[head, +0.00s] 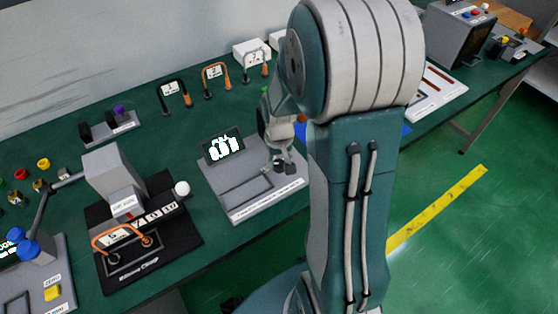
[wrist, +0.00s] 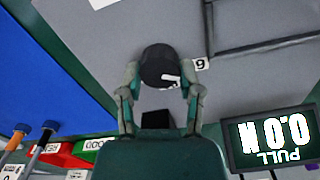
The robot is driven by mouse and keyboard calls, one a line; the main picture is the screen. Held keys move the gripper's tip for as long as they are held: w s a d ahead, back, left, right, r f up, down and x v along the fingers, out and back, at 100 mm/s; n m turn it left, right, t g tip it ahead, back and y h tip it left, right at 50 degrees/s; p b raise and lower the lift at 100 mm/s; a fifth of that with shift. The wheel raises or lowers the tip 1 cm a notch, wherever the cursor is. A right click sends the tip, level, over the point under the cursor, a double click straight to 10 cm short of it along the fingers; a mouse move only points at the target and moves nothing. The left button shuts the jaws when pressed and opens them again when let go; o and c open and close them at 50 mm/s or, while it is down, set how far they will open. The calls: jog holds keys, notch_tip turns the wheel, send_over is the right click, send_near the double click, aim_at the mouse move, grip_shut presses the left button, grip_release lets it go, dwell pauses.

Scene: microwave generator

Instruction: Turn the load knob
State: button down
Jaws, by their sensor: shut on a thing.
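The black round knob (wrist: 160,62) with a white pointer mark is on the grey panel (wrist: 110,30) in the wrist view. My gripper (wrist: 160,76) has one finger on each side of the knob, shut on it. In the head view my gripper (head: 281,163) is low over the right part of the grey device (head: 236,192), and the knob is hard to make out there. The device's display (wrist: 268,136) appears upside down in the wrist view and reads 0.0 N with the word PULL.
A black board (head: 150,265) with an orange-handled cable and a white ball stands to the left. Orange and black cable handles (head: 215,75) line the back of the green table (head: 75,140). A blue surface (wrist: 40,80) lies beside the panel. My arm blocks the head view's middle right.

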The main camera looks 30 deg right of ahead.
aim_at(278, 162)
jog(key=shift+w+r, duration=0.1)
jog(key=shift+w, duration=0.05)
jog(key=shift+c, duration=1.3)
grip_release()
notch_tip(278, 162, up, 12)
